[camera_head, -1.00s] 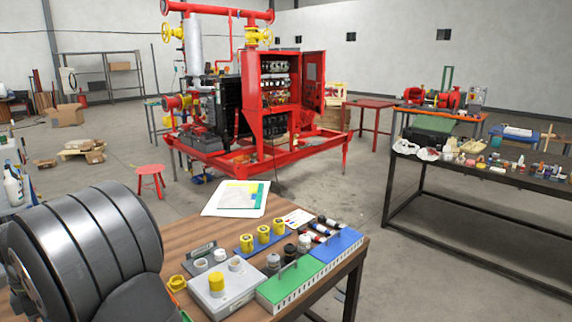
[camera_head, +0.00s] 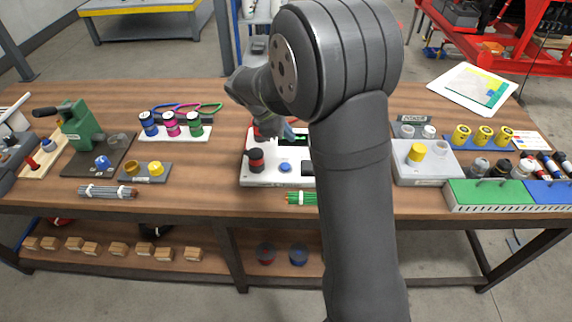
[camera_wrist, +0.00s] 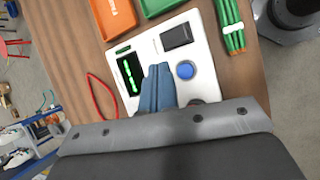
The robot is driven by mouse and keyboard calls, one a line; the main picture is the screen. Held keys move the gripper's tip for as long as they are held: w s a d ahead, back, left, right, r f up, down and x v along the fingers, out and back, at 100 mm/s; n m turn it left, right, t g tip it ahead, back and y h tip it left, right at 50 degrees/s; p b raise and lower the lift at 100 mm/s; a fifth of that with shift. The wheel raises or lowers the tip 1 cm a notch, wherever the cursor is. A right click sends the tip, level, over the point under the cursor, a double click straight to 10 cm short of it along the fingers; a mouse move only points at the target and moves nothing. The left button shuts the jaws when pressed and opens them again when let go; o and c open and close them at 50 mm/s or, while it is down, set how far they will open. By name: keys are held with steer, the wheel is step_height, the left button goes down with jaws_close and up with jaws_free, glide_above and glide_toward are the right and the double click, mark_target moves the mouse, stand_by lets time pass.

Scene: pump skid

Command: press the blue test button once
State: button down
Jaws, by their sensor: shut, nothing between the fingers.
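The blue test button (camera_head: 285,167) is a small round cap on a white panel (camera_head: 262,181) on the wooden bench. In the wrist view the button (camera_wrist: 185,70) is fully visible, just right of my fingertips. My gripper (camera_wrist: 158,72) is shut and empty, its blue-grey fingers over the panel between a display with green marks (camera_wrist: 130,72) and the button. I cannot tell its exact height above the panel. In the head view my gripper (camera_head: 290,134) is behind the button and my arm hides the panel's right side.
A dark red-topped knob (camera_head: 256,158) stands left of the button. A black rectangular part (camera_wrist: 176,37) is on the panel. Green rods (camera_head: 300,198) lie in front; orange (camera_wrist: 114,15) and green bins (camera_wrist: 160,6) are beside the panel. A red cable loop (camera_wrist: 102,95) lies nearby.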

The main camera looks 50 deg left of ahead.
mark_target(282, 167)
steer(key=shift+s+a+f+t+y, duration=0.3)
steer(key=shift+a+t, duration=0.1)
steer(key=shift+t, duration=0.35)
steer(key=shift+s+a+f+t+y, duration=0.2)
steer(key=shift+s+a+f+t, duration=0.15)
steer(key=shift+t, duration=0.4)
steer(key=shift+f, duration=4.3)
steer(key=shift+f, duration=0.1)
steer(key=shift+f, duration=0.35)
